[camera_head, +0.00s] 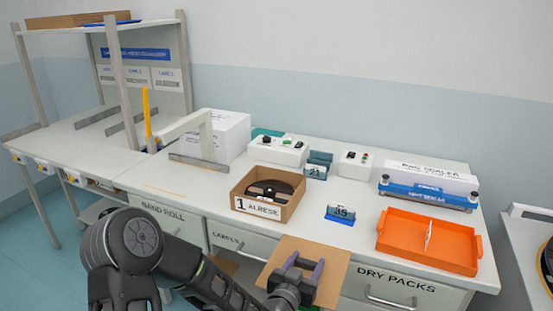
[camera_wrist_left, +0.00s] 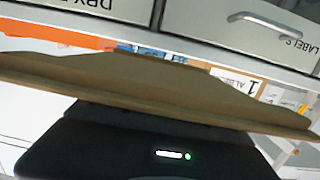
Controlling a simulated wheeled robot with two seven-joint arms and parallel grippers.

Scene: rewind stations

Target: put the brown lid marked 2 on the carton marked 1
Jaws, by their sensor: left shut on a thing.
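The carton marked 1 (camera_head: 268,216) stands open on the bench, with a black round reel inside it. Its label reads "1 ALBESK". The brown lid (camera_head: 327,254) is a flat brown sheet in front of the bench's front edge, below and to the right of the carton. My left gripper (camera_head: 303,268) is shut on the lid. The lid (camera_wrist_left: 150,88) spans the left wrist view nearly edge-on, and a corner of the carton (camera_wrist_left: 243,84) shows behind it. No number on the lid can be read. My right gripper is in neither view.
An orange tray (camera_head: 428,241) stands to the right on the bench. A small blue holder marked 35 (camera_head: 340,214) stands between it and the carton. A blue and white sealer (camera_head: 428,187) and control boxes (camera_head: 278,151) stand behind. Drawers (camera_head: 385,291) lie below the bench edge.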

